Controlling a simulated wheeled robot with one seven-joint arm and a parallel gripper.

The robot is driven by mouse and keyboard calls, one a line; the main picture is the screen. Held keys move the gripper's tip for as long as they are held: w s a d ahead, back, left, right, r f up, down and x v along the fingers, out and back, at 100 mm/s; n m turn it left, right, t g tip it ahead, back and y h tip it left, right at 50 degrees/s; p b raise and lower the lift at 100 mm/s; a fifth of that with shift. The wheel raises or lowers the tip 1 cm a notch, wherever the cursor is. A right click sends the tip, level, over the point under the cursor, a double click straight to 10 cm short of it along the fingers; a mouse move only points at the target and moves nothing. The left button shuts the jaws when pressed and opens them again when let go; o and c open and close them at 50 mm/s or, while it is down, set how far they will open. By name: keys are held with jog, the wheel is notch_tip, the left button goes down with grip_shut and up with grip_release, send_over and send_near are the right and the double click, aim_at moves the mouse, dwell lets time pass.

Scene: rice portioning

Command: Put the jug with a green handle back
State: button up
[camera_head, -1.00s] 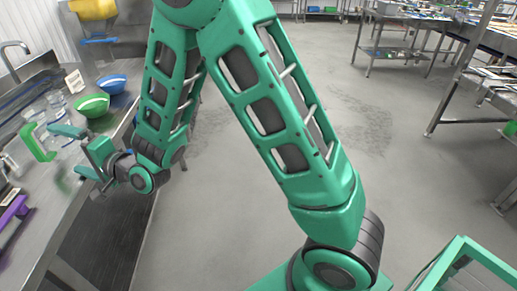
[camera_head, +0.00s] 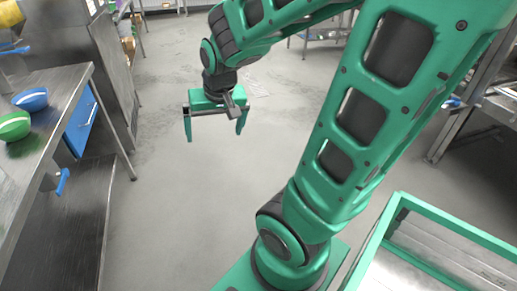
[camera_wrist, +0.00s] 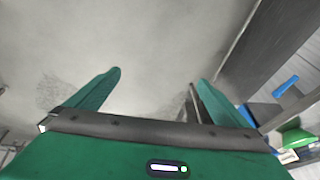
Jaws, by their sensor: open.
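My gripper (camera_head: 216,128) hangs over the bare floor, to the right of the counter, and its two fingers are spread with nothing between them. The wrist view also shows the open fingers (camera_wrist: 157,88) with only floor beyond them. The jug with a green handle is not visible in either current view. The left part of the counter (camera_head: 45,150) is cut off by the picture edge.
A green bowl (camera_head: 14,126) and a blue bowl (camera_head: 31,99) stand on the counter at the left. A blue-fronted drawer (camera_head: 81,122) is under the counter. Metal shelving stands at the right. The floor (camera_head: 180,210) between is clear.

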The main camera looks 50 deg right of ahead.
jog(key=s+d+r+g+y, duration=0.1)
jog(key=s+d+g, duration=0.1)
jog(key=s, duration=1.5)
jog(key=shift+g, duration=0.9)
